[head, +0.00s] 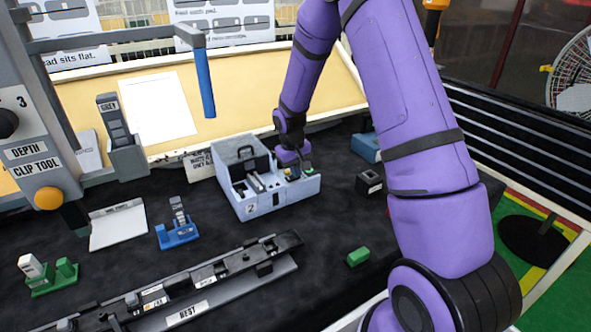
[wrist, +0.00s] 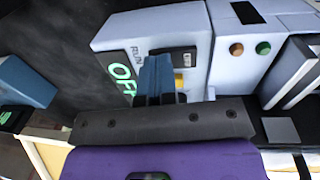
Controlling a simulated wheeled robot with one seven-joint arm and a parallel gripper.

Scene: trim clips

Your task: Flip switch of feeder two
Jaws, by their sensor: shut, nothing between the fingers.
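Feeder two (head: 285,203) is a light grey box marked "2" on the dark bench, at the middle of the head view. In the wrist view its switch panel (wrist: 115,45) carries the words RUN, dark, and OFF, glowing green. A black switch part (wrist: 180,58) shows beside RUN, with a yellow piece (wrist: 178,82) below it, partly behind my fingers. My gripper (wrist: 158,65) is shut and empty, its blue fingertips at this switch. I cannot tell whether they touch it. In the head view my gripper (head: 297,170) is over the box's right end.
A blue box (head: 366,147) and a black block (head: 369,183) stand right of the feeder. A green block (head: 358,257) and a long rail fixture (head: 210,275) lie in front. The depth clip tool (head: 35,168) stands at left. Orange and green buttons (wrist: 262,47) sit beside the switch panel.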

